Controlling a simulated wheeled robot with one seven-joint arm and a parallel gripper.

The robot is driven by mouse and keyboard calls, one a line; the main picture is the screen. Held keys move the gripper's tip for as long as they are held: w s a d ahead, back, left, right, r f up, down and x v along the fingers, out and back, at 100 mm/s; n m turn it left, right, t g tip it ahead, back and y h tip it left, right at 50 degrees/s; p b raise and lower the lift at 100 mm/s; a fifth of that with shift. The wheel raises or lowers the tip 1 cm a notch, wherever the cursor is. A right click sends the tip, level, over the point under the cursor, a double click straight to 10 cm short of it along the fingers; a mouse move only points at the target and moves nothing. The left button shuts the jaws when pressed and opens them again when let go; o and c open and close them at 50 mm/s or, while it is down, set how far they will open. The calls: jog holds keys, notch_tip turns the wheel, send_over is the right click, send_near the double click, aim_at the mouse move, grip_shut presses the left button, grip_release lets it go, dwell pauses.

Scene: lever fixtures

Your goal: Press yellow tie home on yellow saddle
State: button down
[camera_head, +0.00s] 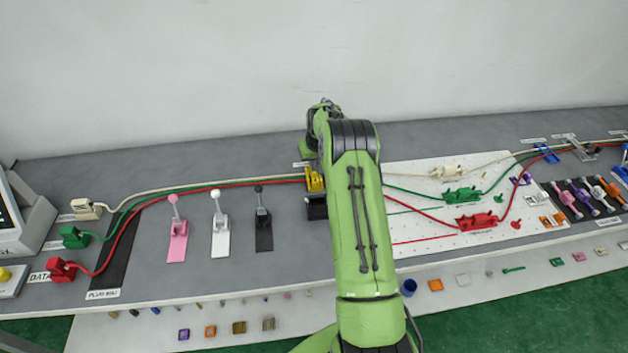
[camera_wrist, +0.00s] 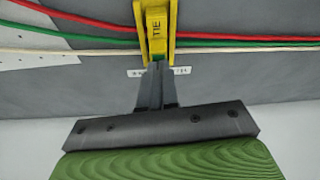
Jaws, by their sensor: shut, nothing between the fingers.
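The yellow saddle (camera_wrist: 143,46) stands on the grey bench with the yellow tie (camera_wrist: 157,22), marked TIE, set between its side walls in the wrist view. Red, green and white cables run to the saddle from both sides. My gripper (camera_wrist: 156,66) is shut and empty, its fingertips at the near end of the tie. I cannot tell whether they touch it, or whether the tie is fully seated. In the head view the yellow saddle (camera_head: 314,179) shows only in part, at the left of my arm, which hides my fingertips and the rest of it.
A black block (camera_head: 316,208) sits just in front of the saddle. Pink (camera_head: 177,240), white (camera_head: 220,235) and black (camera_head: 263,228) lever fixtures stand to the left. A white pegboard (camera_head: 420,235) with green and red cable fixtures lies to the right.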

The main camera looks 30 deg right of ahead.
jog(key=shift+f, duration=0.1)
notch_tip(320, 180, up, 4)
jog(key=shift+r+p, duration=0.1)
jog(key=shift+p, duration=1.1)
jog(key=v, duration=1.5)
jog(key=s+a+r+n, duration=0.1)
jog(key=s+a+r, duration=0.4)
jog(key=a+r, duration=0.35)
jog(key=s+a+r+n+t, duration=0.1)
jog(key=s+a+r, duration=0.1)
jog(key=s+a, duration=0.6)
jog(key=s+a+r+n+t, duration=0.1)
jog(key=s+a+r, duration=0.2)
jog(key=s+a, duration=0.5)
jog(key=s+f+y, duration=0.1)
jog(key=s+f, duration=0.3)
jog(key=s, duration=0.7)
jog(key=shift+s+a+n+p, duration=0.2)
jog(key=shift+a+n+p, duration=0.1)
jog(key=shift+p, duration=0.15)
